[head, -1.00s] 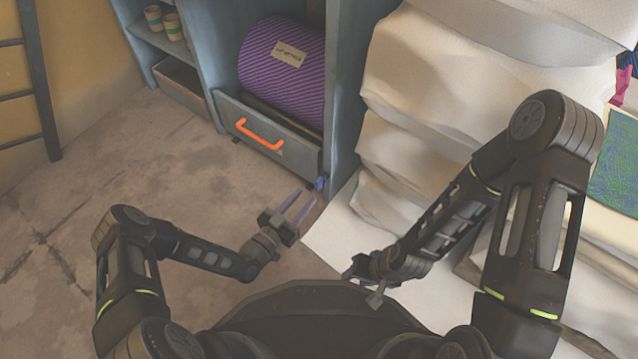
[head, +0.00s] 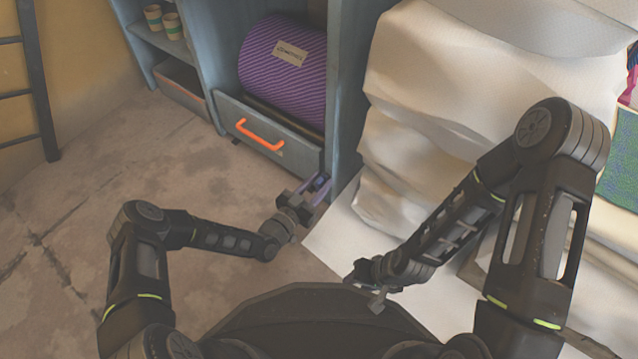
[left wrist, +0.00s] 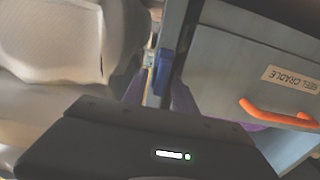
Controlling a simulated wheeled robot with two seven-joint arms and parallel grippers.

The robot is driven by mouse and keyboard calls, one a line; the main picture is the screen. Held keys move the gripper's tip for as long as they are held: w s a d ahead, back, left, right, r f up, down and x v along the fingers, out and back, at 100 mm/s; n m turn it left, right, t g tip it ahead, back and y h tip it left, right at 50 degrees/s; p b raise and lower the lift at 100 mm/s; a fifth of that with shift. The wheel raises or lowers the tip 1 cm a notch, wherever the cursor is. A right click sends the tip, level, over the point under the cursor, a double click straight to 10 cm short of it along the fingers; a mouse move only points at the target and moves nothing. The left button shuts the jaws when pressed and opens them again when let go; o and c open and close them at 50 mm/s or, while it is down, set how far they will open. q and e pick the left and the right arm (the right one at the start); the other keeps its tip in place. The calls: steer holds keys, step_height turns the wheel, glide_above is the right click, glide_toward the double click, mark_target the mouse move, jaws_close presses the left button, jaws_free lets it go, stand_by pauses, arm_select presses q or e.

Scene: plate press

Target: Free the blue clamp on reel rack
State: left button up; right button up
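The blue clamp (head: 321,181) is a small blue piece at the lower right corner of the blue-grey reel rack (head: 345,95). In the left wrist view the clamp (left wrist: 162,72) stands upright at the edge of the drawer front, between and beyond the purple fingers. My left gripper (head: 316,187) is open, with its fingers on either side of the clamp; contact cannot be told. Its fingers (left wrist: 160,95) are partly hidden by the gripper body in the left wrist view. My right gripper (head: 358,272) is away from the rack, low in the head view; its fingers are not clear.
The drawer (head: 290,150) has an orange handle (head: 258,136) and sits below a purple reel (head: 283,65). A label (left wrist: 290,79) reads "REEL CRADLE". Large white sacks (head: 430,120) stand to the right of the rack. The floor (head: 120,200) at left is clear.

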arm_select(q)
jaws_close()
steer(key=shift+a+n, duration=0.1)
steer(key=shift+n, duration=0.3)
steer(key=n, duration=0.2)
steer(key=shift+a+n, duration=0.1)
steer(key=shift+n, duration=0.2)
steer(key=n, duration=0.3)
steer(key=shift+w+a+f+n, duration=0.1)
steer(key=shift+w+f+n, duration=0.05)
steer(key=shift+n, duration=0.25)
steer(key=n, duration=0.3)
steer(key=shift+a+f, duration=0.15)
steer(key=shift+w+f+n, duration=0.1)
steer(key=shift+f+n, duration=0.1)
steer(key=shift+n, duration=1.8)
